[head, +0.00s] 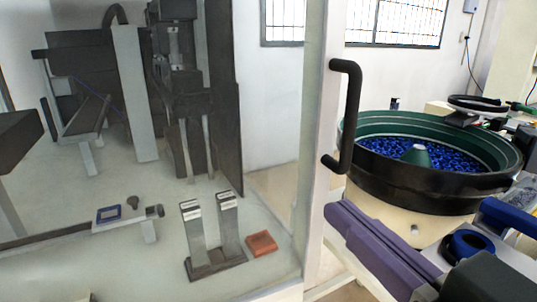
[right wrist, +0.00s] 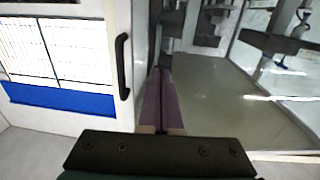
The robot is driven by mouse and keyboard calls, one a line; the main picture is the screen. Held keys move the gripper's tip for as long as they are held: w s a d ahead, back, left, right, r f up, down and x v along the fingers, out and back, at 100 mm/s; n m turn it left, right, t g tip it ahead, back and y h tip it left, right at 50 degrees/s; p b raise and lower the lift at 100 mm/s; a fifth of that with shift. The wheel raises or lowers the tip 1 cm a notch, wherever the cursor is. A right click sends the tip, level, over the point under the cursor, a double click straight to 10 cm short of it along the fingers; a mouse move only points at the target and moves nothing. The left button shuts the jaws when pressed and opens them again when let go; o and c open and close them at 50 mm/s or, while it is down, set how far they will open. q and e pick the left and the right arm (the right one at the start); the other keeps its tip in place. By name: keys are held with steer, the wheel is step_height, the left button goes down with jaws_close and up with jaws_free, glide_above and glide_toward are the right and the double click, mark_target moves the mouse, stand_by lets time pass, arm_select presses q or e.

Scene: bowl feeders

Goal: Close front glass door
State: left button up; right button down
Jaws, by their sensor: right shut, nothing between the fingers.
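The glass door has a white frame (head: 316,150) and a black bar handle (head: 345,118) in the head view. In the right wrist view, the handle (right wrist: 122,66) is on a white door frame (right wrist: 117,35) left of my fingers. To the right of that frame, the enclosure's interior shows. My right gripper (head: 334,212) has purple fingers, shut and empty. In the head view they are just below the handle, close to the frame; I cannot tell whether they touch it. In the right wrist view, the fingertips (right wrist: 161,72) point into the space right of the door edge. My left gripper is not in view.
A bowl feeder (head: 430,190) full of blue parts stands to the right. Behind the glass are a metal fixture (head: 213,240), an orange-red block (head: 261,244) and dark machinery (head: 180,90). The pale enclosure floor (right wrist: 215,105) ahead of the fingers looks clear.

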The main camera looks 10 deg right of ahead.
mark_target(278, 154)
steer(key=x, duration=1.1)
steer(key=shift+w+a+b, duration=0.2)
steer(key=shift+w+b, duration=0.1)
steer(key=shift+w, duration=0.05)
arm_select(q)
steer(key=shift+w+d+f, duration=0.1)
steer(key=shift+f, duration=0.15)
